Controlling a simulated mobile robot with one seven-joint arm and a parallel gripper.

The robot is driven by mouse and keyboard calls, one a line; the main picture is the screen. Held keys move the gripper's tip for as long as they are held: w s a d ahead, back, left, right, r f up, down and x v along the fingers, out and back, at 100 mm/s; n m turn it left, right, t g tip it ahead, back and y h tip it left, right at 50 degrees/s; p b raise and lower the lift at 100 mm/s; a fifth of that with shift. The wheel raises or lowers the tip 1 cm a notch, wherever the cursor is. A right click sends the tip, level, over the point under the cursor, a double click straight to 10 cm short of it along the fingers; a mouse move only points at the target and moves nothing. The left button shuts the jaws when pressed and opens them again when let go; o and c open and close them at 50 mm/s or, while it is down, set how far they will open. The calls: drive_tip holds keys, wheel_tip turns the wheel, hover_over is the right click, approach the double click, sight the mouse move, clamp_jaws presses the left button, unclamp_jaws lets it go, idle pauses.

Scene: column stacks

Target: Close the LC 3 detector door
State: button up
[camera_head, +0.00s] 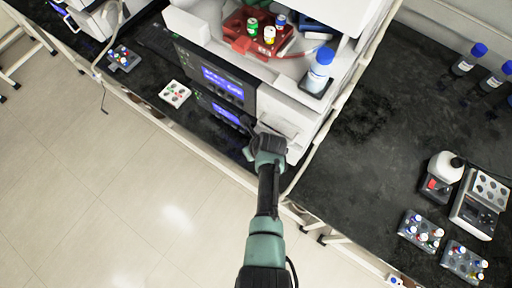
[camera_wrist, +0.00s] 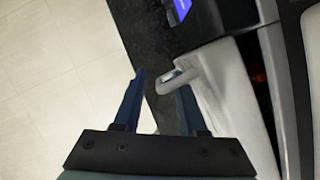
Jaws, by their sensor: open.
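The LC stack's white detector door (camera_head: 278,117) is on the right part of the front, beside the blue-lit displays. In the wrist view the door (camera_wrist: 232,105) is a white panel with a pale protruding handle (camera_wrist: 178,80). A dark gap shows between the panel and the grey-white housing, so the door looks ajar. My gripper (camera_head: 256,128) is at the door's front. In the wrist view my gripper (camera_wrist: 160,84) is open, its blue fingers spread. The handle is near the right fingertip and overlaps it in view; I cannot tell whether they touch.
A bottle with a blue cap (camera_head: 319,70) and a red tray (camera_head: 240,45) of vials stand on the stack. A white vial plate (camera_head: 174,94) lies on the dark bench to the left. Vial racks (camera_head: 420,232) stand on the right bench. The floor in front is clear.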

drive_tip(key=shift+s+r, duration=0.15)
drive_tip(key=shift+r, duration=0.25)
drive_tip(key=s+d+r, duration=0.1)
drive_tip(key=s+d, duration=0.2)
drive_tip(key=s, duration=0.2)
drive_tip(key=s+d+r+b, duration=0.1)
drive_tip(key=s+d, duration=0.2)
drive_tip(key=s, duration=0.3)
drive_tip(key=shift+d, duration=0.2)
drive_tip(key=shift+s, duration=0.1)
